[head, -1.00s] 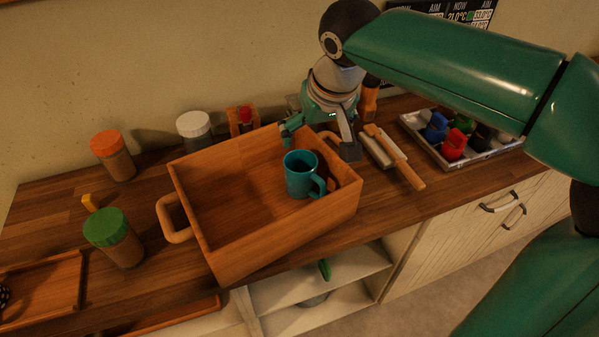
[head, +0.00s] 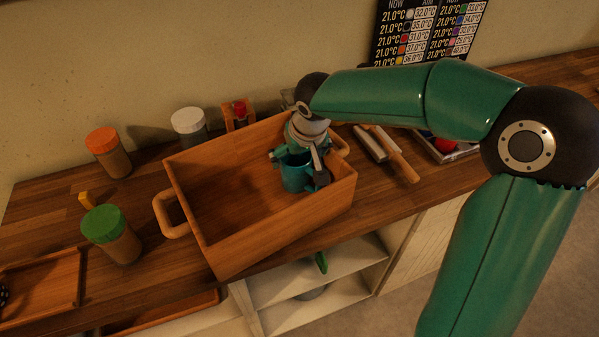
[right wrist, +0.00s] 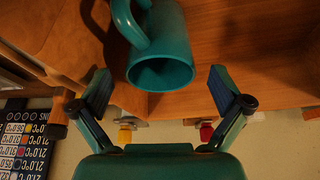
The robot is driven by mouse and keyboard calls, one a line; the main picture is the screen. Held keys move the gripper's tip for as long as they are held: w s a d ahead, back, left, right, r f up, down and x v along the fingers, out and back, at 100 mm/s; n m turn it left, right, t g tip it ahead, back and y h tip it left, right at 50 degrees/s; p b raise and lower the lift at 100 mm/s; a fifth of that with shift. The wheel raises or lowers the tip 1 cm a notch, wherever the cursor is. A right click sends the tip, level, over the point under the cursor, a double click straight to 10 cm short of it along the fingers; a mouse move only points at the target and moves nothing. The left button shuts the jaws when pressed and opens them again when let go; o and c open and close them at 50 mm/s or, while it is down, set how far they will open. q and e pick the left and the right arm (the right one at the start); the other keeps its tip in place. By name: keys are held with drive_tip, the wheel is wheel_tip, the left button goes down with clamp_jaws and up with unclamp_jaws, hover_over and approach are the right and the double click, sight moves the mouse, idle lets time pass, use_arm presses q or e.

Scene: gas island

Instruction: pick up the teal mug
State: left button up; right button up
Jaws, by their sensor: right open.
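The teal mug (head: 293,176) stands upright inside a wooden box (head: 255,235), near its right end. It also shows in the right wrist view (right wrist: 163,45), with its rim facing the gripper and its handle toward the upper left. My right gripper (head: 296,167) is in the box just at the mug, its fingers on either side of the mug's top in the head view. In the right wrist view the fingers (right wrist: 160,88) are wide apart and empty, with the mug's rim between and just beyond the tips. Contact cannot be told. My left gripper is not in view.
The box has raised walls and a handle (head: 170,216) at its left. Jars with green (head: 104,223), orange (head: 101,140) and white (head: 188,121) lids stand left of and behind it. A rolling pin (head: 396,154) lies to the right. The box's left half is clear.

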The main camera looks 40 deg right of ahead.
drive_tip(key=shift+x, duration=1.15)
drive_tip(key=c, duration=1.8)
